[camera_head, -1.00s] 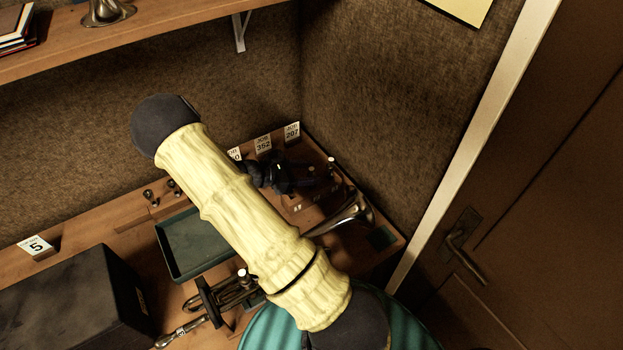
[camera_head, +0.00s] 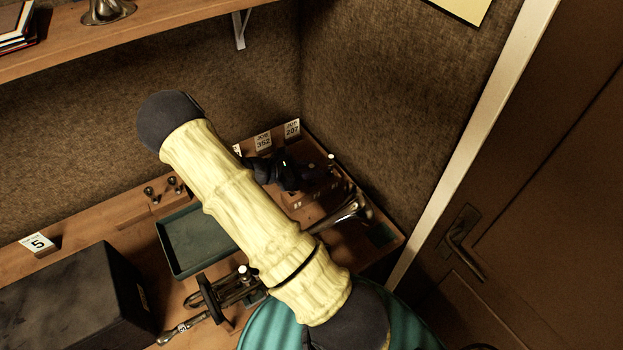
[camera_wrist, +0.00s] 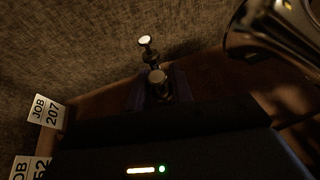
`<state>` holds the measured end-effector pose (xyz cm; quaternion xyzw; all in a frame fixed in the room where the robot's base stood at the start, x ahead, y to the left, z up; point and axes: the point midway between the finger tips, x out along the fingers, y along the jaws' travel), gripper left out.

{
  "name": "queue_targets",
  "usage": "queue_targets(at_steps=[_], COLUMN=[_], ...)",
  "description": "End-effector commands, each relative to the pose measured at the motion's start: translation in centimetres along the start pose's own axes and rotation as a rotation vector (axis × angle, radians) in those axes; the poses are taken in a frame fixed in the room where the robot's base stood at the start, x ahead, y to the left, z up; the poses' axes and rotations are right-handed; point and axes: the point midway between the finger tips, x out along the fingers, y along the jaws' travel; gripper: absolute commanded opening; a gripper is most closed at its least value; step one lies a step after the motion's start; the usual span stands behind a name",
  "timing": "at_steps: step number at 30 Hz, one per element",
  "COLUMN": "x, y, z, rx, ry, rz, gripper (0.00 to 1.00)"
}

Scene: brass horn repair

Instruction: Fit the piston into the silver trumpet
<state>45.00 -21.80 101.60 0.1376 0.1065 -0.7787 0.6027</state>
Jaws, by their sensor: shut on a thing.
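My gripper (camera_head: 298,178) is at the back right of the bench, over a small wooden block (camera_head: 303,196). In the wrist view its dark fingers (camera_wrist: 158,88) are shut on a piston (camera_wrist: 157,77) with a round pale top. The piston's lower part is hidden, so I cannot tell if it is still in the block. The bell also shows in the wrist view (camera_wrist: 275,30).
Job cards (camera_head: 263,141) stand along the back edge. A green tray (camera_head: 163,245), a dark case (camera_head: 75,300) and a card numbered 5 (camera_head: 38,243) lie to the left. A shelf (camera_head: 150,38) runs above; a door (camera_head: 540,200) is at the right.

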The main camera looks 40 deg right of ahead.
Motion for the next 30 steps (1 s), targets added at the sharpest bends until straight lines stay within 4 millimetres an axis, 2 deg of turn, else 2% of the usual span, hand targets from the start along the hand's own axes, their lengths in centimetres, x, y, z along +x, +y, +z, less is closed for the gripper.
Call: queue_targets(at_steps=[6,11,24,30], x=[0.0,-0.4,-2.8,-3.4], y=[0.0,0.1,0.0,0.0], z=[0.1,1.0,7.5,9.2], rx=[0.001,0.001,0.004,0.001], ry=[0.0,0.0,0.002,0.0], rz=[0.0,0.001,0.001,0.0], gripper=[0.0,0.0,0.0,0.0])
